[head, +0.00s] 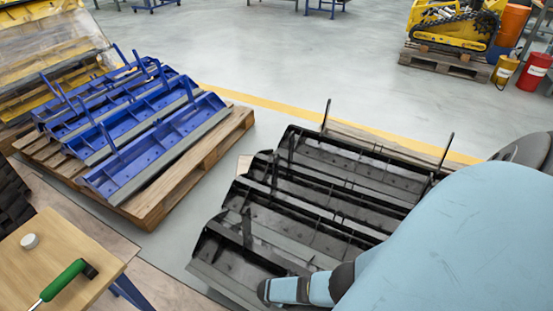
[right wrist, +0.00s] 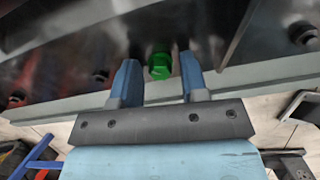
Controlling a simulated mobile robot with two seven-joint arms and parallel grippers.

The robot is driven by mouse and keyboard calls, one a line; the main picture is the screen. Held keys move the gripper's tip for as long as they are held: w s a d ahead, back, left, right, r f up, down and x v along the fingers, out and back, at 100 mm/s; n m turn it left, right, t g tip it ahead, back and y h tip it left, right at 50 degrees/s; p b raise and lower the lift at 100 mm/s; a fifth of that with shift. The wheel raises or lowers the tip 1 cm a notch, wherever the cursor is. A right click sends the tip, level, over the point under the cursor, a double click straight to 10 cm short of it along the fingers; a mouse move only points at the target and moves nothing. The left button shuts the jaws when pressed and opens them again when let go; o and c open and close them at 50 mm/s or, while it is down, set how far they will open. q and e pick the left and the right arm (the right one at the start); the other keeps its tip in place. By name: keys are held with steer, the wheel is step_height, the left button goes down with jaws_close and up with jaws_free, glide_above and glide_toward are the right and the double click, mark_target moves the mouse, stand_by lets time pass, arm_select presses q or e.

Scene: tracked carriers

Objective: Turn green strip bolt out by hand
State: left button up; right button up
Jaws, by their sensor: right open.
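The green bolt (right wrist: 159,66) shows in the right wrist view, on a dark metal face just above a pale grey strip (right wrist: 255,72). My right gripper (right wrist: 158,61) is open, with one blue finger on each side of the bolt and a gap visible on both sides. Whether the fingertips reach past the bolt head, I cannot tell. In the head view, my light blue right arm covers the lower right, and the green bolt is not visible there. My left gripper is in neither view.
Dark bolts (right wrist: 303,35) sit along the same face. Black buckets with grey edges (head: 310,228) lie in a row beside my arm. Blue buckets (head: 150,140) rest on a wooden pallet (head: 160,203). A wooden table (head: 92,262) holds a green-handled tool (head: 64,279) and a white round piece (head: 30,241).

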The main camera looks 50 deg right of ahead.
steer(key=m, duration=0.6)
steer(key=shift+m, duration=0.4)
steer(key=m, duration=0.6)
steer(key=shift+b, duration=0.35)
steer(key=m, duration=0.5)
steer(key=shift+f+b, duration=0.15)
steer(key=shift+b, duration=0.25)
steer(key=m, duration=0.4)
steer(key=shift+m, duration=0.4)
steer(key=shift+r, duration=0.2)
